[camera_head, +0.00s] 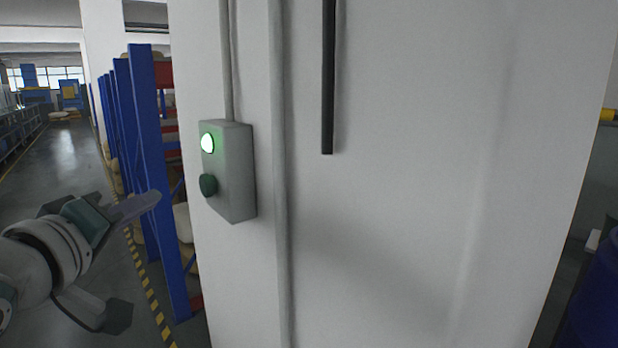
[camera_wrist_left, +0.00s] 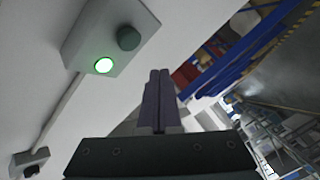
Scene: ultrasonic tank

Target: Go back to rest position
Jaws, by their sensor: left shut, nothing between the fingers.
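My left gripper (camera_head: 150,200) comes in from the left in the head view, to the left of a grey control box (camera_head: 232,170) on a white pillar. Its fingers are shut with nothing between them, and they are apart from the box. In the left wrist view the closed fingers (camera_wrist_left: 157,92) point up the picture, and the box (camera_wrist_left: 100,38) is at the upper left. The box has a lit green lamp (camera_head: 207,143) above a dark green button (camera_head: 208,185). My right gripper is not in view.
The white pillar (camera_head: 420,180) fills the middle and right. Blue racking (camera_head: 150,150) stands behind it on the left. An open grey floor aisle (camera_head: 65,160) runs along the far left. A blue drum (camera_head: 600,295) shows at the right edge.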

